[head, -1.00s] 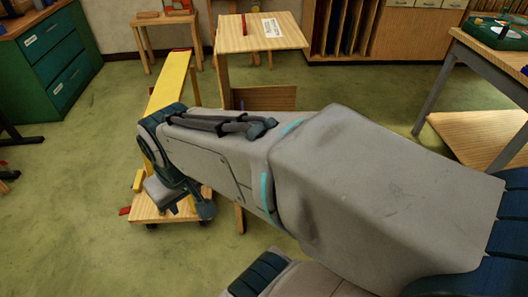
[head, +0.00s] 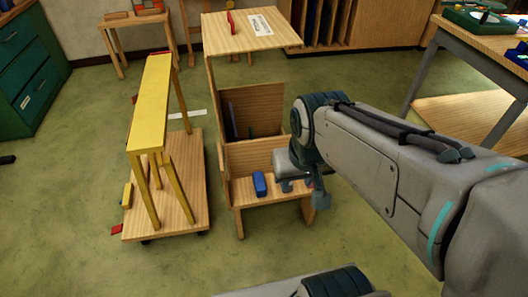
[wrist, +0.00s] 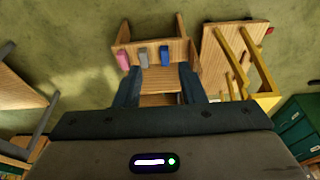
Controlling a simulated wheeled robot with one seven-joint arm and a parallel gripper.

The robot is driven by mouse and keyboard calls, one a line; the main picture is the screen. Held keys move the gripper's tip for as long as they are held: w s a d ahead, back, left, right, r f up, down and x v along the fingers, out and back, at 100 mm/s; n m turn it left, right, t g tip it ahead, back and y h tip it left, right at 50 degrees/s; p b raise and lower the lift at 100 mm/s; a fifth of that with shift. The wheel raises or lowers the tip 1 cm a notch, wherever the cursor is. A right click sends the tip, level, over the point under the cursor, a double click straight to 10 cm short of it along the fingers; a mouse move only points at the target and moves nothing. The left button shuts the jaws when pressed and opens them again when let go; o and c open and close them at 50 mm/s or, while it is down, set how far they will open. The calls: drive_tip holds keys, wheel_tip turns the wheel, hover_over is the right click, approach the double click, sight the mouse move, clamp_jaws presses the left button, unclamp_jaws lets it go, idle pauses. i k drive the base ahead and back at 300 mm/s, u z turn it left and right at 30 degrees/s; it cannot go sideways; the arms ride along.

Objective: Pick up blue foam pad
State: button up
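The blue foam pad (head: 260,184) lies on the low front shelf (head: 240,192) of a wooden stand. In the wrist view, the blue pad (wrist: 164,55) is the rightmost of three pads in a row, beside a grey pad (wrist: 143,58) and a pink pad (wrist: 122,60). My gripper (head: 303,192) is to the right of the blue pad in the head view, and it hides the right part of the shelf. In the wrist view, my gripper (wrist: 159,84) has its fingers wide apart with nothing between them. The pads show beyond the fingertips.
A yellow trestle (head: 152,95) stands on a wheeled wooden platform (head: 190,175) left of the stand. The stand's taller top (head: 240,38) rises behind the shelf. A workbench (head: 485,60) is at the right. The floor in front is clear.

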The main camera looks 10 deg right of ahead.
sight(261, 189)
drive_tip(key=i, duration=0.95)
